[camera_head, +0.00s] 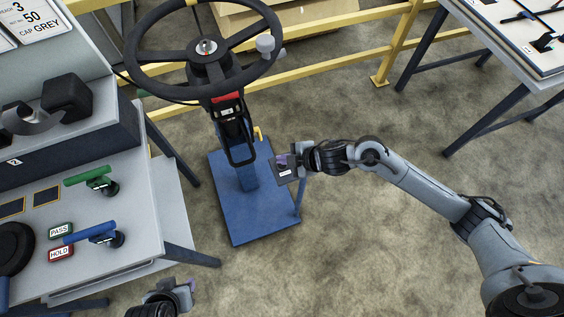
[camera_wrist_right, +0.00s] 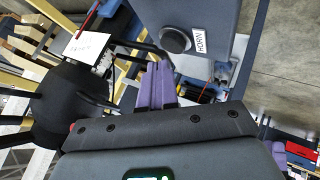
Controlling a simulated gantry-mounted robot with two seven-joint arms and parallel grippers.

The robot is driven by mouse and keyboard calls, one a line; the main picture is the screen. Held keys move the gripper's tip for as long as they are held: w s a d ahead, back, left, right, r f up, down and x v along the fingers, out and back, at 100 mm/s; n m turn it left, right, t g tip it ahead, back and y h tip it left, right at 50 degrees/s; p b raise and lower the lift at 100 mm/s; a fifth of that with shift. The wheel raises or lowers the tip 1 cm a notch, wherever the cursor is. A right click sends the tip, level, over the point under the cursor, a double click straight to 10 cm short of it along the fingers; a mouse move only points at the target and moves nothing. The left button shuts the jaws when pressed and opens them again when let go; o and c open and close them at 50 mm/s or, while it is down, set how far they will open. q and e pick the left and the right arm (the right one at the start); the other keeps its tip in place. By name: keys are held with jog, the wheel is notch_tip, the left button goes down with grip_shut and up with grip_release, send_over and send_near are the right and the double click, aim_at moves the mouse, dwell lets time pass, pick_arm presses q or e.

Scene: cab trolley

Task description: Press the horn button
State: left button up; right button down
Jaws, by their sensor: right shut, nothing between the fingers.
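The horn button (camera_wrist_right: 175,40) is a round black button on a blue-grey box, beside a white HORN label (camera_wrist_right: 199,41), at the top of the right wrist view. My right gripper (camera_wrist_right: 156,72) has its purple fingers shut and empty, with the tips just below the button in that view. A small gap shows there, but I cannot judge the depth. In the head view the right gripper (camera_head: 281,160) is over the blue base, below the steering wheel; I cannot make out the button there. My left gripper (camera_head: 185,290) is partly in view at the bottom edge; its jaw state is unclear.
The steering wheel (camera_head: 207,50) stands on a column above the blue base (camera_head: 245,215). A grey bench (camera_head: 135,215) with green and blue handles is on the left. Yellow rails (camera_head: 340,58) run behind. Open floor lies to the right.

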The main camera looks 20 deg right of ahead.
jog(key=shift+f, duration=0.3)
dwell(0.4)
jog(key=shift+f, duration=0.15)
jog(key=shift+f+b, duration=0.35)
jog(key=shift+f, duration=0.2)
dwell(0.8)
jog(key=shift+r, duration=0.1)
jog(key=shift+r+p, duration=0.9)
jog(key=shift+p, duration=0.2)
notch_tip(320, 180, up, 5)
jog(key=p, duration=0.5)
dwell(0.7)
